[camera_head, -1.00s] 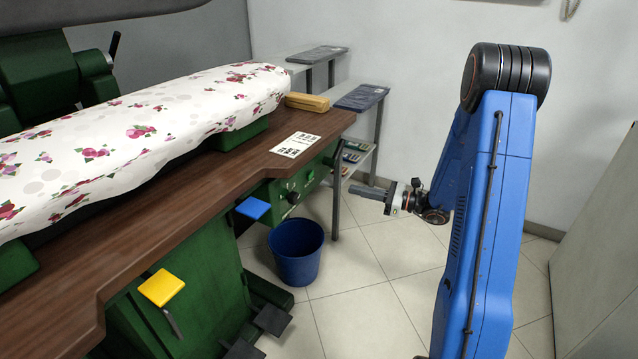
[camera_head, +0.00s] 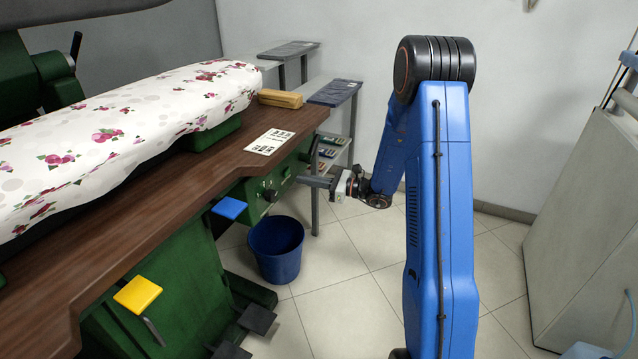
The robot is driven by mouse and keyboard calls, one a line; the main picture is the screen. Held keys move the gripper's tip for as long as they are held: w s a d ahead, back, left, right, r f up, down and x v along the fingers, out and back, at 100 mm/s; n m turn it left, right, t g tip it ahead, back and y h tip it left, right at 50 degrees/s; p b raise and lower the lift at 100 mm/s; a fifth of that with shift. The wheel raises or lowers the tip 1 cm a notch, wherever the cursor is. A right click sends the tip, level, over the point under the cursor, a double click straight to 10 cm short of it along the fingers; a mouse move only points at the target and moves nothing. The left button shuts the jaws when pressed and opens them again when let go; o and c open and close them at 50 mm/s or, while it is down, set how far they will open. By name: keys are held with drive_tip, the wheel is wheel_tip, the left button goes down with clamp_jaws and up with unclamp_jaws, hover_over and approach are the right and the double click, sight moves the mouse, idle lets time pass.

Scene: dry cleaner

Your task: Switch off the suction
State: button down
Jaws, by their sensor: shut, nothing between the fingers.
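The green control panel (camera_head: 281,180) is under the right end of the ironing table's wooden top. A round black knob (camera_head: 270,195) sits on its face, with small details above it too small to read. I cannot tell which control is for the suction or how it is set. My gripper (camera_head: 301,180) is shut and empty. It points left toward the panel, a short way right of the knob in the picture. Its tips appear near the panel's right edge; I cannot tell whether they touch.
A blue pedal plate (camera_head: 229,208) and a yellow one (camera_head: 138,294) jut from the table's side. A blue bucket (camera_head: 276,250) stands on the floor below the panel. A small shelf (camera_head: 335,92) stands behind the panel.

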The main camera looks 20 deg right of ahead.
sight(287, 172)
drive_tip(key=x, duration=0.3)
drive_tip(key=shift+w+a, duration=0.2)
drive_tip(key=shift+a, duration=0.05)
